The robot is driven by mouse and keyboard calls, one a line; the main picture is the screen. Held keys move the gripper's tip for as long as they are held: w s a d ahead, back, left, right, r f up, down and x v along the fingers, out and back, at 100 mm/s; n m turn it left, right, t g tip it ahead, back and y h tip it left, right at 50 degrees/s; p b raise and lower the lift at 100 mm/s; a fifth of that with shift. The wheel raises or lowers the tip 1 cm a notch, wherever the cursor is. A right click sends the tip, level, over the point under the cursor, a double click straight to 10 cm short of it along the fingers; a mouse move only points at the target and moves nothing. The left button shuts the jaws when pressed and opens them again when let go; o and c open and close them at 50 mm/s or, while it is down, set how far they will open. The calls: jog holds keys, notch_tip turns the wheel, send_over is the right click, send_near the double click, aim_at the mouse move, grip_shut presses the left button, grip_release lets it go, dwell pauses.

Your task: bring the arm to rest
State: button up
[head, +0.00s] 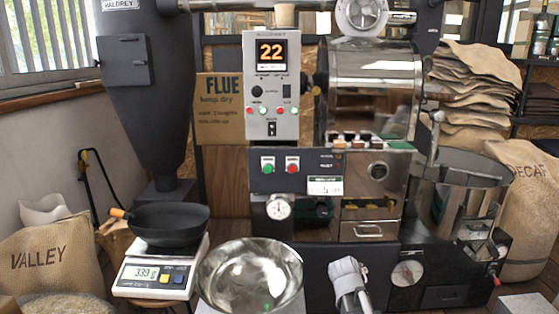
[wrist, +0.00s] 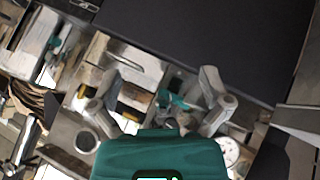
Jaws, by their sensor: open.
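My gripper (wrist: 162,72) shows in the wrist view, with its two grey fingers spread apart and nothing held between them. Its teal body fills the bottom middle of that view. Behind the fingers is the dark and metal front of a machine, seen tilted. In the head view, a light grey jointed piece (head: 348,280) stands at the bottom, right of the steel bowl, and looks like part of my arm. The fingers cannot be made out there.
A steel bowl (head: 250,275) stands at the front, beside a scale (head: 153,277) bearing a black pan (head: 168,223). The roaster (head: 370,90) and its round cooling bin (head: 460,185) stand behind. Sacks flank both sides: VALLEY (head: 45,262) at left, DECAF (head: 530,205) at right.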

jog(key=s+a+m+g+y+p, duration=0.1)
jog(key=s+a+g+y+p, duration=0.2)
jog(key=s, duration=0.6)
jog(key=s+a+m+g+y+p, duration=0.1)
jog(key=s+a+g, duration=0.35)
jog(key=s, duration=0.45)
notch_tip(320, 180, up, 37)
jog(key=d+p, duration=0.1)
jog(key=p, duration=3.6)
jog(key=shift+f+p, duration=0.2)
jog(key=shift+p, duration=0.1)
jog(key=shift+g, duration=0.25)
jog(key=shift+c, duration=0.2)
